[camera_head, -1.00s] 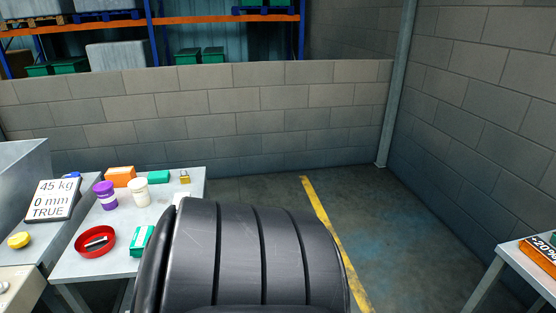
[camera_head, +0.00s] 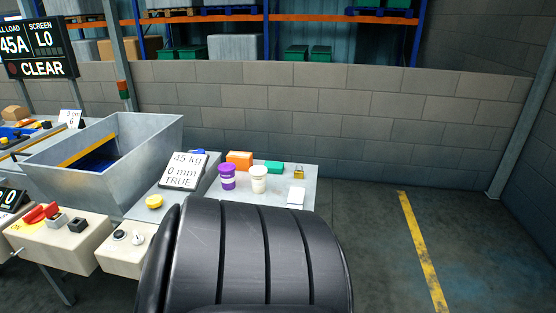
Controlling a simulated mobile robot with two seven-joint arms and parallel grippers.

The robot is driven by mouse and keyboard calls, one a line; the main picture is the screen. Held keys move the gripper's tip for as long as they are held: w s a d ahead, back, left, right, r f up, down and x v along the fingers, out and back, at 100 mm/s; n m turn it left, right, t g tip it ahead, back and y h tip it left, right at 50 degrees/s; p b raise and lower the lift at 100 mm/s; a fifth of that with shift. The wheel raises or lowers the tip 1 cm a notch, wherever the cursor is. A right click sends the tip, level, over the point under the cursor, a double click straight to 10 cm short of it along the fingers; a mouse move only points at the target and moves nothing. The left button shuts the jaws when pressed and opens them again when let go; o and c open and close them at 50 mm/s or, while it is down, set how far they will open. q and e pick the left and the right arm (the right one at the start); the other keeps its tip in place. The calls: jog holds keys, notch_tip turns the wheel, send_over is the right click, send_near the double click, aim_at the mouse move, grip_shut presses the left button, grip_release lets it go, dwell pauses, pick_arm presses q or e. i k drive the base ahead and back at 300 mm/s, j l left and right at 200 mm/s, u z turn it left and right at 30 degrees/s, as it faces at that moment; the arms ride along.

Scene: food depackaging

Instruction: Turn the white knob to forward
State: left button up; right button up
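A small white knob (camera_head: 138,239) sits on the top of a beige control box (camera_head: 118,262) at the lower left of the head view. A black round knob (camera_head: 120,236) is just left of it on the same box. The white knob is small, and I cannot tell which way it points. Neither of my grippers is in view, and nothing is seen touching the knob. A large black ribbed part of my own body fills the lower middle and hides what is behind it, right of the box.
Left of the box is another control box (camera_head: 55,243) with a red switch. Behind stands a metal hopper (camera_head: 150,140). A grey table (camera_head: 306,180) holds a purple-lidded jar (camera_head: 227,177), a white-lidded jar (camera_head: 259,180) and an orange box (camera_head: 240,160). The right floor is clear.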

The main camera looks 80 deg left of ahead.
aim_at(138, 239)
jog(key=u, duration=1.75)
